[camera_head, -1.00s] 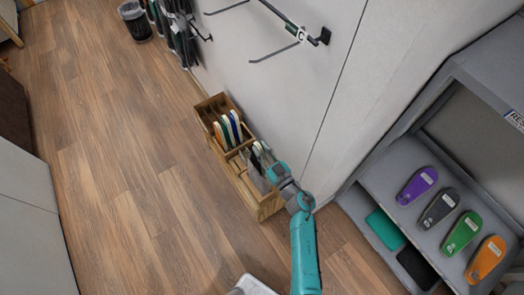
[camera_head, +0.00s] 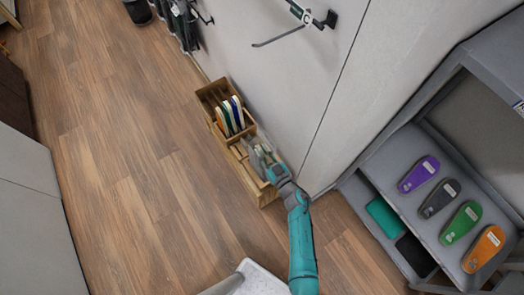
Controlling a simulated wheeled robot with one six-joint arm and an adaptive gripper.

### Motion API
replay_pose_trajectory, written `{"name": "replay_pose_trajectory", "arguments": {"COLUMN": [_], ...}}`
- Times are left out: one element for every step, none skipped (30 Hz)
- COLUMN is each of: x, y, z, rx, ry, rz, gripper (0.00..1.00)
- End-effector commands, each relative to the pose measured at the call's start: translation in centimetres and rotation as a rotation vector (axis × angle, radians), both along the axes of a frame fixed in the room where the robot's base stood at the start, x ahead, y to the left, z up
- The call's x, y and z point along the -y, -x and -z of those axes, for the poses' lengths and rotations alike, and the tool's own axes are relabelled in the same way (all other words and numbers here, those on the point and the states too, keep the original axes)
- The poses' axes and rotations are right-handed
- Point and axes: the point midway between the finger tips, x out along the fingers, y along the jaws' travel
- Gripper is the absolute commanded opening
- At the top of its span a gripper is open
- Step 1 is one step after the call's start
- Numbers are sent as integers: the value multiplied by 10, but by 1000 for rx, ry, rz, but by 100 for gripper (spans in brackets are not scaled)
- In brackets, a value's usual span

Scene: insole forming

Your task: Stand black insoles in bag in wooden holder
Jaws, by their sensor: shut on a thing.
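The wooden holder (camera_head: 267,196) stands on the floor against the wall, in the middle of the view. Its far half holds several upright insoles (camera_head: 230,116) with orange, green, white and blue edges. My gripper (camera_head: 263,157) is over the near half of the holder, shut on a greyish, see-through bag (camera_head: 251,147). The bag is small in view and partly hidden by the gripper. I cannot make out the black insoles inside it, nor whether its lower edge touches the holder floor.
A grey shelf unit (camera_head: 404,157) stands at right, with purple (camera_head: 418,175), dark grey (camera_head: 439,199), green (camera_head: 460,223) and orange (camera_head: 484,250) insoles on it. A wall hook (camera_head: 310,18) juts out above the holder. The wooden floor (camera_head: 120,140) at left is clear.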

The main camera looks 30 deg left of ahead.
Motion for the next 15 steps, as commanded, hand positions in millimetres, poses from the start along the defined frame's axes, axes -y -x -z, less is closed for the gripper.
{"name": "replay_pose_trajectory", "arguments": {"x": [0,0,0,0,0,0,0,0,0,0,0,0,0,0,0], "y": [0,0,0,0,0,0,0,0,0,0,0,0,0,0,0], "z": [1,1,1,1,1,0,0,0,0,0,0,0,0,0,0], "rx": [0,0,0,0,0,0,0,0,0,0,0,0,0,0,0], "ry": [1,1,1,1,0,0,0,0,0,0,0,0,0,0,0], "rz": [0,0,0,0,0,0,0,0,0,0,0,0,0,0,0], "gripper": [0,0,0,0,0,0,0,25,35,42,49,49,49,49,49]}}
